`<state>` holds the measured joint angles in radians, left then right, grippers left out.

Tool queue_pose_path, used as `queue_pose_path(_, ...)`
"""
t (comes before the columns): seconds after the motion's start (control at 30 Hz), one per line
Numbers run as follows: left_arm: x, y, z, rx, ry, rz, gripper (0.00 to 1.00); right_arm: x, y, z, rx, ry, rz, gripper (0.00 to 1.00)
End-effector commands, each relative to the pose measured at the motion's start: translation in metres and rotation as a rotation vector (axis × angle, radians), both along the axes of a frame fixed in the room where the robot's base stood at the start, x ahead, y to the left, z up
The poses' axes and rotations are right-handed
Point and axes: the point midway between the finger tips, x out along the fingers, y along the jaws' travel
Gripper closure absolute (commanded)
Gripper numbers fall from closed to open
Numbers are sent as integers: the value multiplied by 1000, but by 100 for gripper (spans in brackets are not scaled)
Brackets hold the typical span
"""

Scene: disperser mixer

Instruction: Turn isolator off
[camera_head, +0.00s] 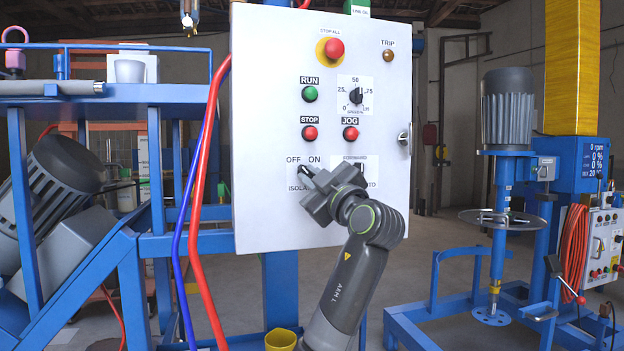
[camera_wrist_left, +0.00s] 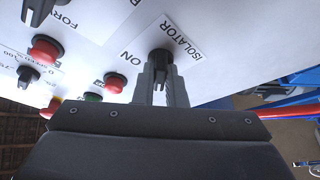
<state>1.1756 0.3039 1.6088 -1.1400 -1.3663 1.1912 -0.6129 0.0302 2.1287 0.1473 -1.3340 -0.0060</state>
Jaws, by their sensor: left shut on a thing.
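The isolator (camera_wrist_left: 160,59) is a black knob on a white label of the grey control panel (camera_head: 270,110). In the head view the label shows OFF and ON above it, and the gripper covers part of the label. My left gripper (camera_head: 308,181) reaches the panel's lower left, shut on the isolator knob. In the left wrist view its two fingers (camera_wrist_left: 160,80) stand one on each side of the knob. ISOLATOR and ON are readable there. I cannot tell which way the knob points. My right gripper is not in view.
Green RUN (camera_head: 310,94), red STOP (camera_head: 310,132) and red JOG (camera_head: 351,133) buttons sit above the gripper. A speed knob (camera_head: 356,96) and a red STOP ALL button (camera_head: 334,48) are higher. The forward selector is close to the gripper's right. Red and blue hoses (camera_head: 196,200) hang left.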

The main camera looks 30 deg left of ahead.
Motion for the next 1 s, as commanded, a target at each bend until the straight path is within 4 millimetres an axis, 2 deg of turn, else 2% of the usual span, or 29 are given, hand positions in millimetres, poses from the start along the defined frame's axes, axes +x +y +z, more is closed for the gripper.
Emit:
queue_pose_path(0.07,0,0,1,1,-3,-2,100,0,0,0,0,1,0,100)
queue_pose_path(0.1,0,0,1,1,-3,-2,86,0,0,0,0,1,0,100)
queue_pose_path(0.27,0,0,1,0,-2,-1,67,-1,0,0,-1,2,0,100)
queue_pose_path(0.53,0,-1,0,0,-1,-1,67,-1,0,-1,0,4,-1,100)
queue_pose_path(0.67,-3,-8,-3,0,-1,-3,67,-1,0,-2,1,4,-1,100)
queue_pose_path(1.0,-28,-63,-22,-3,-1,-7,67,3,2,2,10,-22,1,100)
